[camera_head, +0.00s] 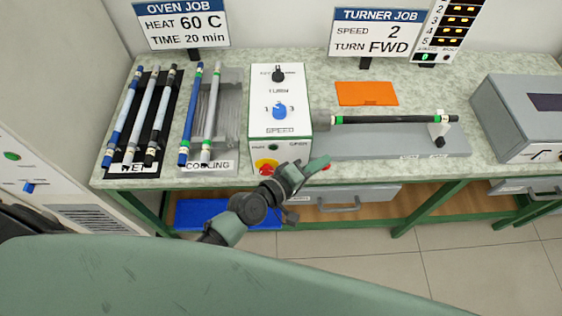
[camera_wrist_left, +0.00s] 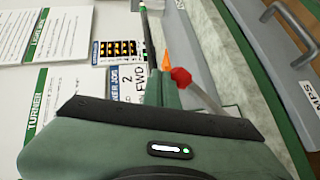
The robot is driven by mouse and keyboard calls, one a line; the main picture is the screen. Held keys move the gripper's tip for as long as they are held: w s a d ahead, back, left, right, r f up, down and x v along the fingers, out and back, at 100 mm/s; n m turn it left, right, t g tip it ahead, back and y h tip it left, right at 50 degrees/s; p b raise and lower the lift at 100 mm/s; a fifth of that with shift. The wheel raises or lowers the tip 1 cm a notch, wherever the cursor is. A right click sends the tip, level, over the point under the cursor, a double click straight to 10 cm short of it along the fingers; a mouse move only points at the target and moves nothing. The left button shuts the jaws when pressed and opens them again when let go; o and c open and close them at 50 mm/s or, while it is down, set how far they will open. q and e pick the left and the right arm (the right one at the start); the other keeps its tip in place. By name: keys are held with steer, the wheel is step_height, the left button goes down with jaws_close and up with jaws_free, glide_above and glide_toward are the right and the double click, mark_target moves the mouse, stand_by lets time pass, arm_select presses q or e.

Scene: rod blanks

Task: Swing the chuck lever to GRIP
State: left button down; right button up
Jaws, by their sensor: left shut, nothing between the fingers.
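The turner (camera_head: 281,95) is a white box on the bench with a blue speed knob, a black turn knob and a small label, partly unreadable, near its front right corner. My left gripper (camera_head: 320,164) is shut and empty at that corner, by the bench's front edge. The chuck lever's red knob (camera_head: 327,168) shows just beside its fingertips. In the left wrist view the red knob (camera_wrist_left: 181,77) sits on a grey arm, close to the green fingers (camera_wrist_left: 160,92). I cannot tell whether they touch. My right gripper is not in view.
A dark rod with green bands (camera_head: 385,119) lies along the turner's grey bed. A red and yellow button (camera_head: 265,167) is on the turner's front. Rods lie in the black WET rack (camera_head: 158,78) and cooling tray (camera_head: 232,80). An orange sheet (camera_head: 366,93) lies behind the rod.

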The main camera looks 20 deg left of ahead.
arm_select(q)
steer(key=shift+w+d+f, duration=0.25)
steer(key=shift+d+f, duration=0.3)
steer(key=shift+w+d+f+b, duration=0.15)
steer(key=shift+d+f+b, duration=0.5)
steer(key=shift+f, duration=0.05)
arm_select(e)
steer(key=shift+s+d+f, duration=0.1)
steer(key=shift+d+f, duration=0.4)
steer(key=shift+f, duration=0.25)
arm_select(q)
steer(key=shift+f, duration=0.1)
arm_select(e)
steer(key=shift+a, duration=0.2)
